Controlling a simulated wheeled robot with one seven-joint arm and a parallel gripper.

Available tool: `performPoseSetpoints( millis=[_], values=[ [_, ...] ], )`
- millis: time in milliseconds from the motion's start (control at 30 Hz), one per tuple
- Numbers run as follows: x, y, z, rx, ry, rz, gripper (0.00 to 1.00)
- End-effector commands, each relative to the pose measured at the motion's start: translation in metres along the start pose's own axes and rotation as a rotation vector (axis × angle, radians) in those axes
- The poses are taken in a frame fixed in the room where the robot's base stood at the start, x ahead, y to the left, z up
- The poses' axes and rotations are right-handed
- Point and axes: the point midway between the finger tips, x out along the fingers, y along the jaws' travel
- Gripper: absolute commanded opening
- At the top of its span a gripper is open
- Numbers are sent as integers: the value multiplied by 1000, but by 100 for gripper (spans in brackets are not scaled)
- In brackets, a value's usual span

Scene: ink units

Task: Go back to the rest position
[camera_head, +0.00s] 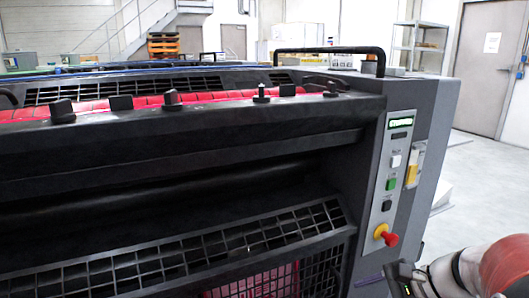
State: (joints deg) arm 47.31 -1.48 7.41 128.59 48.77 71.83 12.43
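My arm shows at the bottom right corner, with a grey and red-orange link. My gripper (402,277) is a dark shape at its left end, low beside the machine's control panel (388,190). It is cut by the lower frame edge, and its fingers cannot be made out, so I cannot tell whether it is open or holds anything. The panel carries a lit green display (401,123), white, green and black buttons, and a red knob on a yellow base (386,235) just above the gripper.
The large dark ink unit (190,150) fills the left and middle, with a red row of ink keys (150,102) along its top and a black handrail (330,50). Light floor (480,185) is open at the right. Shelves (419,45) and a door (487,65) stand behind.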

Motion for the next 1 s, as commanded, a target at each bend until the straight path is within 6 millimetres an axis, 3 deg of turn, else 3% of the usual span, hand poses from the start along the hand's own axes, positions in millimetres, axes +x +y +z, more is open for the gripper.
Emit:
performPoseSetpoints(
  millis=[33,100,200,400,633,1000],
  values=[
    [2,4,31,-142,48,92,59],
    [4,15,56,-325,118,203,59],
    [-2,31,87,-598,216,334,59],
    [-25,48,126,-1113,396,489,59],
    [-43,50,142,-1419,510,531,59],
    [-44,50,142,-1446,521,535,59]
  ],
)
